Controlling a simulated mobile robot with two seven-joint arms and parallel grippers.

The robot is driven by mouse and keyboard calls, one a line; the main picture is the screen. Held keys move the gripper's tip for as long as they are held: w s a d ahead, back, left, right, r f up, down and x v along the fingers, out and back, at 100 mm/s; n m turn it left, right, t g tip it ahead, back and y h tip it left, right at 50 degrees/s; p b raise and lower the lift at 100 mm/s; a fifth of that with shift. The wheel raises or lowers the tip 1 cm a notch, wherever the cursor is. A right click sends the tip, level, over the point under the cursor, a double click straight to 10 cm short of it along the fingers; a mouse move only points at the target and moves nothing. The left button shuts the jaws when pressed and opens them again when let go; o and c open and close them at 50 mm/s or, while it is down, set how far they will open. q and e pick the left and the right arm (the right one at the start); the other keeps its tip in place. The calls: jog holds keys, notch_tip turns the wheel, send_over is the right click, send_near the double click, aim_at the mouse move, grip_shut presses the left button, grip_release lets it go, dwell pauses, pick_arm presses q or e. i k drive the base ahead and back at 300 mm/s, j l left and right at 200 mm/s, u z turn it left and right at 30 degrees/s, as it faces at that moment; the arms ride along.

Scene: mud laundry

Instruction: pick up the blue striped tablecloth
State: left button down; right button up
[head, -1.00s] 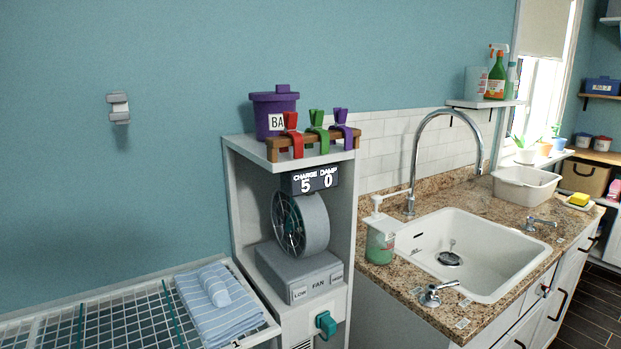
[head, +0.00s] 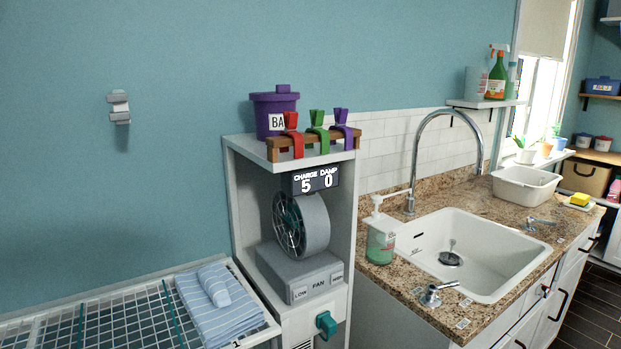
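The blue striped tablecloth (head: 228,317) lies folded on the right end of a white wire drying rack at the lower left of the head view. It is light blue with thin white stripes, and a smaller rolled or folded part (head: 214,286) rests on top of it. Neither of my grippers shows in the head view, so nothing of mine is seen touching the cloth.
The rack (head: 60,316) has teal bars. Right of the cloth stands a grey cabinet (head: 236,210) with a fan (head: 301,224), a teal knob (head: 326,323) and coloured clips on top. Further right is a granite counter with a white sink (head: 470,250).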

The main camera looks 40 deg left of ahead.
aim_at(220, 309)
jog(key=u, duration=1.7)
